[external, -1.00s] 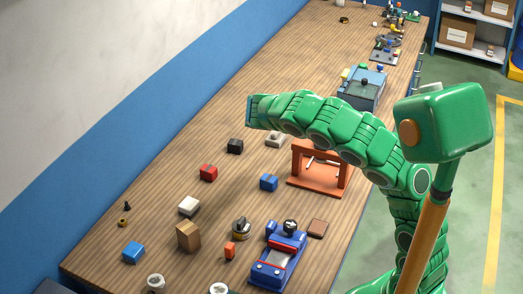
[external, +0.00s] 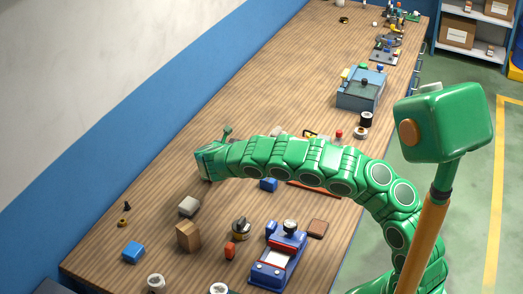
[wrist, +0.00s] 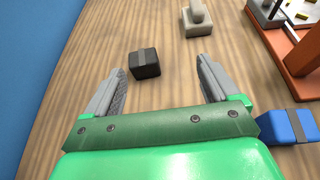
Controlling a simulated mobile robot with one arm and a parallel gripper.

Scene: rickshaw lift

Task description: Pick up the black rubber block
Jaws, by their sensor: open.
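The black rubber block (wrist: 145,64) lies on the wooden table in the wrist view, just ahead of the fingertips and nearer the left finger. In the external view my arm hides it. My gripper (wrist: 161,66) is open and empty, with its two grey fingers spread apart. The block lines up with the gap between them, left of its middle, and no contact shows.
A blue block (wrist: 288,125) and an orange frame (wrist: 303,55) stand to the right. A blue toy vehicle (external: 278,258), wooden block (external: 188,237) and light block (external: 189,206) are nearer the front.

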